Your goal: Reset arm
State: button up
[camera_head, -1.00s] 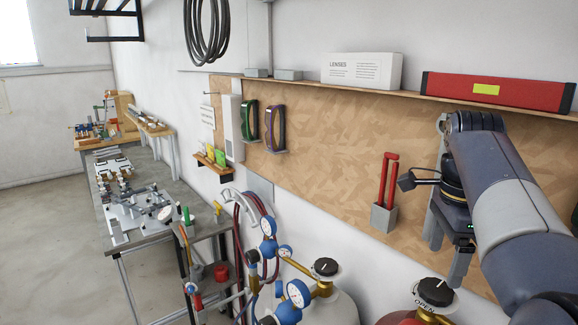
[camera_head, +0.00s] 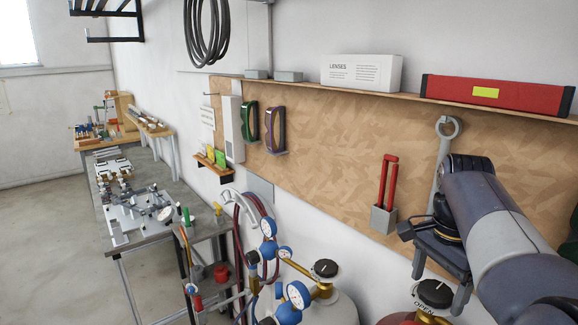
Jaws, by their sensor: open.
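My arm enters from the right edge in the head view. My gripper (camera_head: 440,272) is at its end, pointing down in front of the chipboard wall panel (camera_head: 330,150). Its two grey fingers stand apart with nothing seen between them. A grey wrench-like tool (camera_head: 443,150) with a ring at the top hangs on the panel behind my wrist; its lower part is hidden by my arm. The gripper is above and behind the black OPEN knob (camera_head: 435,292) in the picture, apart from it as far as I can tell.
Red-handled tool (camera_head: 388,180) stands in a grey holder left of my wrist. Gas cylinders with gauges (camera_head: 294,295) stand below. A shelf holds a white LENSES box (camera_head: 361,71) and a red case (camera_head: 497,95). A workbench with a jig (camera_head: 140,215) is at left; floor beyond is clear.

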jog(key=n, duration=0.7)
jog(key=shift+n, duration=0.4)
jog(key=n, duration=0.3)
jog(key=shift+n, duration=2.2)
